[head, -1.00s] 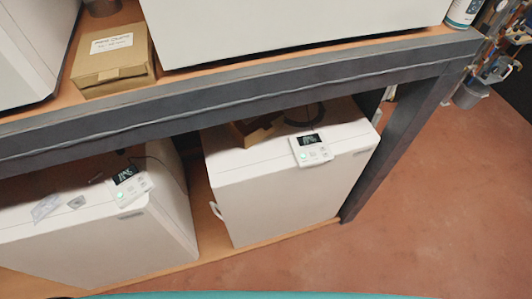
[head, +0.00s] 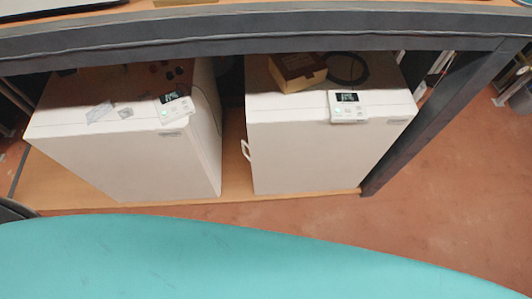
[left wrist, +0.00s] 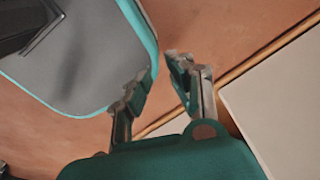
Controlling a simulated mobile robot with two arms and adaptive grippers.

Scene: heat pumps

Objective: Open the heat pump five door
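Two white heat pumps stand side by side on a low wooden shelf in the head view: a left one (head: 140,160) and a right one (head: 315,155). No number can be read on either. The right one has a white handle (head: 246,150) at its front left edge, and its door looks shut. Each has a small control panel with a dark display near its top front edge. My left gripper (left wrist: 160,85) is open and empty in the left wrist view, above the floor near the shelf edge and white panels (left wrist: 285,95). My right gripper is not in view.
A dark metal rack beam (head: 260,40) crosses above both heat pumps, and a rack post (head: 440,120) stands at right. A brown box (head: 298,70) lies on the right heat pump. The reddish floor (head: 450,215) is clear at right.

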